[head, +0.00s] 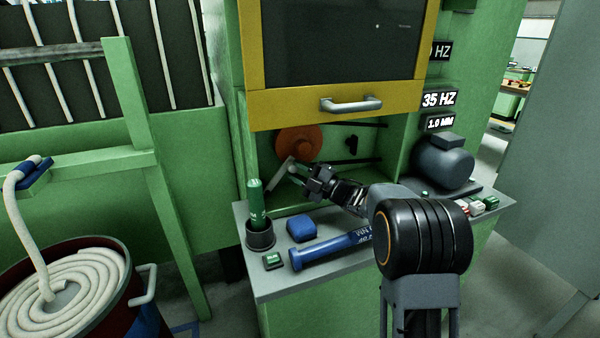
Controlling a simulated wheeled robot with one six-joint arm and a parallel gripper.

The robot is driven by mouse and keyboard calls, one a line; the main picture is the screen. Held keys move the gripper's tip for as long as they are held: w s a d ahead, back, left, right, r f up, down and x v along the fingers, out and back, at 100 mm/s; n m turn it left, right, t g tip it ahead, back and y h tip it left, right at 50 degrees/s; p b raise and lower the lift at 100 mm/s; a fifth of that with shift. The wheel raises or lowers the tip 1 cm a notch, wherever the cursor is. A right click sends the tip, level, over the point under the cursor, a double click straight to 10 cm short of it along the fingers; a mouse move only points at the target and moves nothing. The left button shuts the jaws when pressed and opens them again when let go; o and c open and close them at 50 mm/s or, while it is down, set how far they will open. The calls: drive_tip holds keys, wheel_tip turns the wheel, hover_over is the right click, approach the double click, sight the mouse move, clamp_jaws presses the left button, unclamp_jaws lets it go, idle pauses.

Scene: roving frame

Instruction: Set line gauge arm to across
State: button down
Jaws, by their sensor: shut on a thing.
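A pale grey bar (279,178), which looks like the line gauge arm, shows inside the recess of the green cabinet. It slants from upper right to lower left, just below an orange disc (297,142). My gripper (297,172) reaches into the recess from the right and is shut on this bar near its upper part. The fingers are small and dark here, and my wrist hides part of the recess behind them.
A yellow-framed panel with a grey handle (351,104) hangs above the recess. A grey motor (443,163) sits right. A rope drum (128,275) stands left.

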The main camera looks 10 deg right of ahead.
drive_tip(key=c, duration=0.8)
unclamp_jaws()
drive_tip(key=shift+d+f, duration=0.1)
drive_tip(key=shift+o, duration=0.8)
wheel_tip(320, 180, up, 6)
drive_tip(key=s, duration=0.1)
drive_tip(key=shift+s+p, duration=0.35)
drive_tip(key=shift+p, duration=0.1)
drive_tip(key=s+r, duration=0.2)
drive_tip(key=s+d+r, duration=0.1)
drive_tip(key=r, duration=0.1)
drive_tip(key=shift+s, duration=0.35)
drive_tip(key=shift+c, duration=0.9)
drive_tip(key=s+r, duration=0.3)
drive_tip(key=s, duration=0.5)
drive_tip(key=shift+s+p, duration=0.25)
drive_tip(key=shift+p, duration=0.05)
drive_tip(key=shift+d, duration=0.1)
